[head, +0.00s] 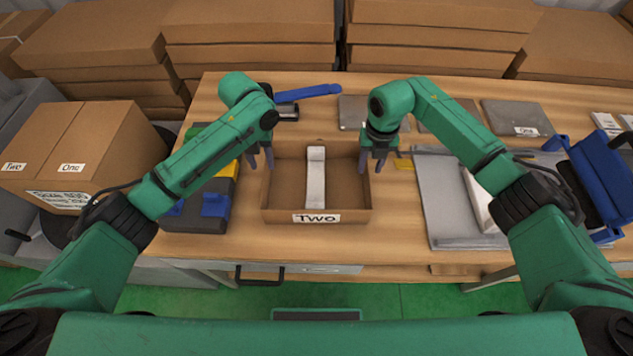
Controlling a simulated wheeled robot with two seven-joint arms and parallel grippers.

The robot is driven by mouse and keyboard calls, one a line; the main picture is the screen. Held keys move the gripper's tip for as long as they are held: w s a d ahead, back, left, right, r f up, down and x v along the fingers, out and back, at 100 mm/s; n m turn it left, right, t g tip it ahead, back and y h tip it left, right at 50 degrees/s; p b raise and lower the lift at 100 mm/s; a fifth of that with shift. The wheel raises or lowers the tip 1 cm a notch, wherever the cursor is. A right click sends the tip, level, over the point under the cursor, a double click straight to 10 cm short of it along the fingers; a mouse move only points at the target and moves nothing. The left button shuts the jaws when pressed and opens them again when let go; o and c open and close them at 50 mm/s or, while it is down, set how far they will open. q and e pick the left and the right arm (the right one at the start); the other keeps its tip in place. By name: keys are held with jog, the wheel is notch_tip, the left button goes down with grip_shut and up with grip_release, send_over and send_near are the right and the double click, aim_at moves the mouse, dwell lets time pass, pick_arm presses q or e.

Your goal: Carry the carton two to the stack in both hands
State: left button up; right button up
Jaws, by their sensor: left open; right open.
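The carton two (280,216) is an open brown box labelled "Two" on its front wall, resting on the wooden table. A pale, flat strip-like item (316,180) lies inside it. My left gripper (261,161) is open at the carton's left wall, near its back corner. My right gripper (372,162) is open at the carton's right wall, also near the back corner. I cannot tell whether the fingers touch the walls. A closed carton (85,140) with "Two" and "One" labels stands at the far left. Large stacks of flat brown cartons (250,30) stand behind the table.
The wooden table (390,235) has a bare strip right of the carton. A grey sheet (440,190) with a white item lies further right. A dark case (200,215) with blue and yellow parts sits left. A blue bar (308,92) and grey plates (517,117) lie behind.

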aim_at(266, 179)
pick_arm(q)
jog(key=f, duration=0.7)
jog(key=shift+s+f, duration=0.2)
pick_arm(e)
jog(key=f, duration=0.7)
jog(key=shift+s+f, duration=0.2)
pick_arm(q)
jog(key=shift+w+f, duration=0.1)
jog(key=shift+f, duration=0.35)
pick_arm(e)
jog(key=shift+w+f, duration=0.1)
jog(key=shift+f, duration=0.35)
pick_arm(q)
jog(key=shift+r, duration=0.1)
pick_arm(e)
jog(key=shift+r, duration=0.1)
pick_arm(q)
grip_shut()
pick_arm(e)
grip_shut()
